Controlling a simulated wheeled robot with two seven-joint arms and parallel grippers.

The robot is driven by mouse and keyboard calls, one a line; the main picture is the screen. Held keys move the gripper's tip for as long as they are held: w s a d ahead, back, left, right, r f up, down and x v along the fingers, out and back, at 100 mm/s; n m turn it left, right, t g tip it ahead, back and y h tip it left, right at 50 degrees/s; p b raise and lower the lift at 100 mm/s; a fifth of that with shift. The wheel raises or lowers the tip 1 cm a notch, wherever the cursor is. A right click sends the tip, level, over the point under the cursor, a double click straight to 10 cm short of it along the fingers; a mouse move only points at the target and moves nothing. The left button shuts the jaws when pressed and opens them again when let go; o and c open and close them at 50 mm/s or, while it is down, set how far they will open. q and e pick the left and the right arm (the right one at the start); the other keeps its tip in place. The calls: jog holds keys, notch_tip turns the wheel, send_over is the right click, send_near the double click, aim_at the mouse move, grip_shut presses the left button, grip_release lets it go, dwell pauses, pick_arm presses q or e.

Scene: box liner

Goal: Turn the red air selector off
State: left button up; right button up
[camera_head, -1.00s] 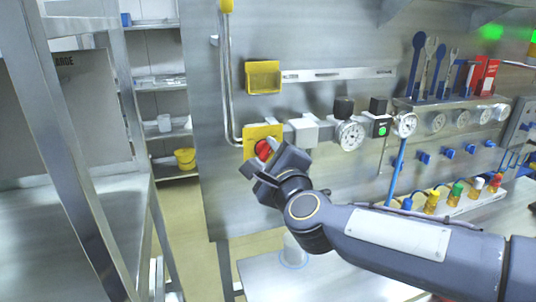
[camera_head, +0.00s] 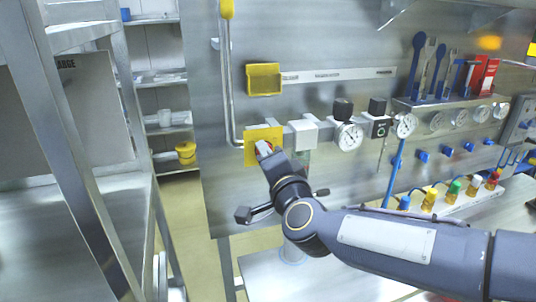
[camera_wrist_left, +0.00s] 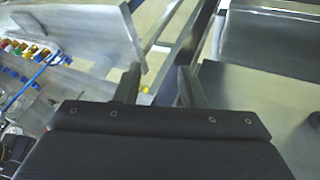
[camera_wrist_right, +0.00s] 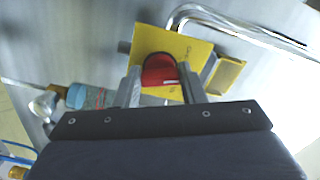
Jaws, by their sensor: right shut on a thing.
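The red air selector (camera_wrist_right: 160,70) is a rounded red knob on a yellow plate (camera_wrist_right: 200,47) fixed to the steel panel. In the head view it is mostly hidden, with a little red (camera_head: 262,145) showing at the fingertips in front of the yellow plate (camera_head: 252,134). My right gripper (camera_head: 264,149) is at the knob. In the right wrist view its two fingers (camera_wrist_right: 160,80) stand on either side of the knob, shut on it. My left gripper (camera_wrist_left: 158,82) shows only in its wrist view, open and empty, away from the selector.
A steel rack frame (camera_head: 75,150) stands at the left.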

jog(key=n+p, duration=0.1)
jog(key=n, duration=0.3)
jog(key=shift+f+n, duration=0.1)
jog(key=shift+n, duration=0.2)
dwell(0.5)
jog(key=o, duration=1)
jog(key=b+v, duration=0.1)
jog(key=v, duration=0.6)
jog(key=shift+s+d, duration=0.15)
jog(key=shift+s, duration=0.2)
jog(key=shift+d, duration=0.1)
